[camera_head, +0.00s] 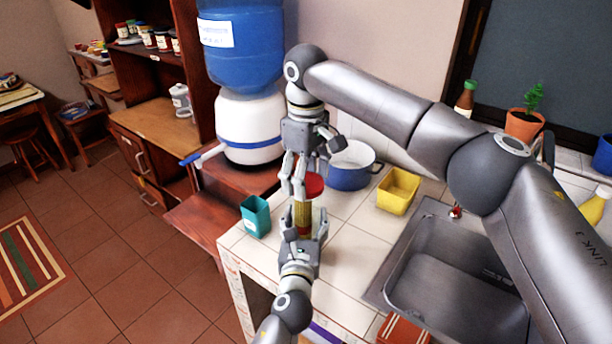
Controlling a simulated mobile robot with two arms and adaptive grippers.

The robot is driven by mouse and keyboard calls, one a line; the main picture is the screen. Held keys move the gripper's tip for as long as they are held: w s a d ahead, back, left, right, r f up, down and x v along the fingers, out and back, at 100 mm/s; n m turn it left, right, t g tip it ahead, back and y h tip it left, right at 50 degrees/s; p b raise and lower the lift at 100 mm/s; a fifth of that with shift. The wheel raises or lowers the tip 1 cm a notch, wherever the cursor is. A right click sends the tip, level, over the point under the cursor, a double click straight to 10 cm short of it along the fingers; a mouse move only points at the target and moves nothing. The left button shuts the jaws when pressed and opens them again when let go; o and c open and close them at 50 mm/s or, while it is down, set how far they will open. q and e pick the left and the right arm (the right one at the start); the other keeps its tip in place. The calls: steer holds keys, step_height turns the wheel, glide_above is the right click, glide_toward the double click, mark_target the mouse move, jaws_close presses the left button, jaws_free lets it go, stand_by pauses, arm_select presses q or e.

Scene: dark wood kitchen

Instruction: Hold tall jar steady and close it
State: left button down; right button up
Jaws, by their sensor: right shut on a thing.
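The tall jar (303,217) stands upright near the front-left part of the white tiled counter, with yellowish-green contents. A round red lid (315,187) is at the height of the jar's top, a little to its right in the picture. I cannot tell whether it touches the rim. My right gripper (296,190) points down from above and is shut on the red lid, its fingers at the lid's left edge. My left gripper (304,236) reaches in from below, its fingers on either side of the jar's lower part. Whether they press on the jar is not clear.
A teal cup (256,216) stands close left of the jar. A blue-and-white pot (352,166) and a yellow square container (398,191) stand behind and right. The sink (455,270) lies right. A water dispenser (248,120) stands behind left.

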steer(key=o, duration=1.1)
steer(key=shift+r, duration=2.25)
steer(key=shift+r, duration=0.1)
steer(key=shift+c, duration=0.2)
steer(key=shift+r+n, duration=1.65)
steer(key=shift+n, duration=0.35)
